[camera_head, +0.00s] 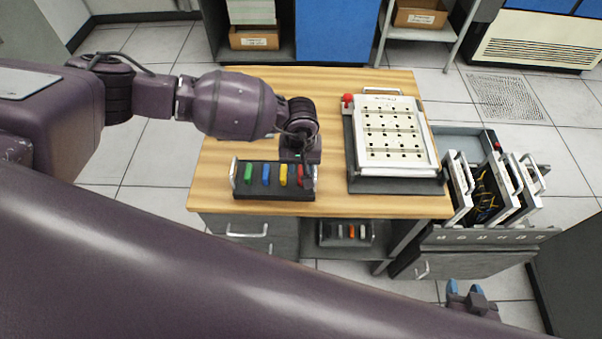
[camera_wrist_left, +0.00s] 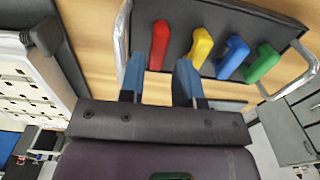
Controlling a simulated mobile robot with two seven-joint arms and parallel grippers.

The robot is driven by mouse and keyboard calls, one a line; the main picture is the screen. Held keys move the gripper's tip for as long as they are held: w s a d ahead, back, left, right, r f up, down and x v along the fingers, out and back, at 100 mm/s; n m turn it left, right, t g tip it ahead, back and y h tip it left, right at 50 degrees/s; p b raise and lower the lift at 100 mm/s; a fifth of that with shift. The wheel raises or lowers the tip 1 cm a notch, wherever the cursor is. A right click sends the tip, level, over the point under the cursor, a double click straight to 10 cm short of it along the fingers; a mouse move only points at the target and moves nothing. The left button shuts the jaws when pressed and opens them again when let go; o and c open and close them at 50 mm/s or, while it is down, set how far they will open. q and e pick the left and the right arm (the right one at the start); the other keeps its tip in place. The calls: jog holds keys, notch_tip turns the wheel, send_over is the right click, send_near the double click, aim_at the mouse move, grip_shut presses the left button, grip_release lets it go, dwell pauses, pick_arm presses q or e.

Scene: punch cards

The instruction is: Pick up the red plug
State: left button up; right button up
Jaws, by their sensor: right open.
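The red plug (camera_head: 300,178) sits at the right end of a dark plug rack (camera_head: 275,192) at the table's front edge, partly hidden by my left wrist. In the left wrist view, the red plug (camera_wrist_left: 158,45) shows between the blue fingertips of my left gripper (camera_wrist_left: 161,68). The gripper is open, and I cannot tell how deep the plug sits between the fingers. The yellow plug (camera_wrist_left: 201,46) is close to the other finger. My right gripper (camera_head: 468,290) is open at the lower right, away from the table.
A blue plug (camera_head: 266,174) and a green plug (camera_head: 248,173) fill the rack's other places. A white punched panel (camera_head: 394,135) lies on the table to the right. An open drawer (camera_head: 480,236) holds upright panels. A second rack (camera_head: 345,234) sits on a shelf below.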

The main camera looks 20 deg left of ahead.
aim_at(301, 172)
pick_arm(q)
notch_tip(301, 172, down, 3)
jog(key=shift+w+d+f+p, duration=0.1)
jog(key=shift+p, duration=0.2)
jog(key=shift+f, duration=0.35)
grip_shut()
jog(key=shift+r, duration=0.1)
